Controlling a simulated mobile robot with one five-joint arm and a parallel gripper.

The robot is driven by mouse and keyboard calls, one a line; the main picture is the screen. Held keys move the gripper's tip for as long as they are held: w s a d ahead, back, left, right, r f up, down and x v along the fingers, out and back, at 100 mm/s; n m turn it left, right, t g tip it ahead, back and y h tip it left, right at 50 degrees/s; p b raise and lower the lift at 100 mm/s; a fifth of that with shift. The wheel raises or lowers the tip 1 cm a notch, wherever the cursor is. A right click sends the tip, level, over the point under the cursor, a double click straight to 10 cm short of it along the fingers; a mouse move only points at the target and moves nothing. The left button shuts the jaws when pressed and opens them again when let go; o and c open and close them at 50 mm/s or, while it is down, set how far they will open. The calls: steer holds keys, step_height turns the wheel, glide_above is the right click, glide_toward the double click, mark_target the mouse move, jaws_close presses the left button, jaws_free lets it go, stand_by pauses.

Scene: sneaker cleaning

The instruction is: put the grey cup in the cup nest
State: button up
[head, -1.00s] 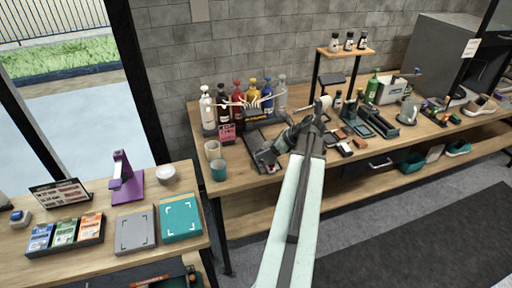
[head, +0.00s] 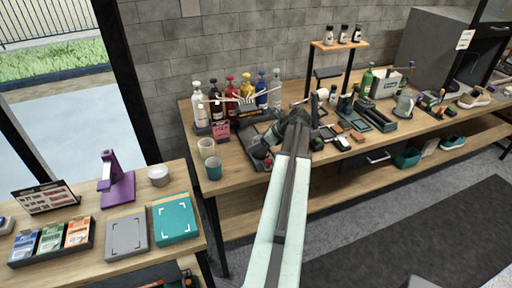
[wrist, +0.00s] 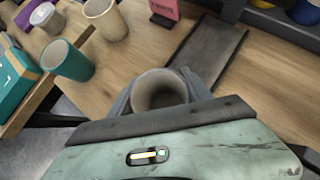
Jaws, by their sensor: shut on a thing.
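My gripper (wrist: 160,85) is shut on the grey cup (wrist: 158,92), whose open round rim faces the wrist camera. In the head view my gripper (head: 270,137) is above the workbench, right of the teal cup (head: 213,168) and beige cup (head: 207,148); the held cup is hard to make out there. The teal cup (wrist: 68,62) and beige cup (wrist: 105,20) stand apart from my gripper in the wrist view. A flat dark tray (wrist: 205,55) lies just beyond the held cup. I cannot tell which thing is the cup nest.
Several bottles (head: 231,95) stand in a rack at the back, beside a pink sign (head: 221,132). Brushes and small blocks (head: 342,143) lie right of my gripper.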

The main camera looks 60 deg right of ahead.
steer(key=shift+f, duration=0.2)
steer(key=o, duration=1.3)
steer(key=shift+r, duration=0.1)
steer(key=shift+r, duration=0.1)
steer(key=p+v, duration=0.8)
steer(key=v, duration=0.4)
steer(key=shift+s, duration=0.1)
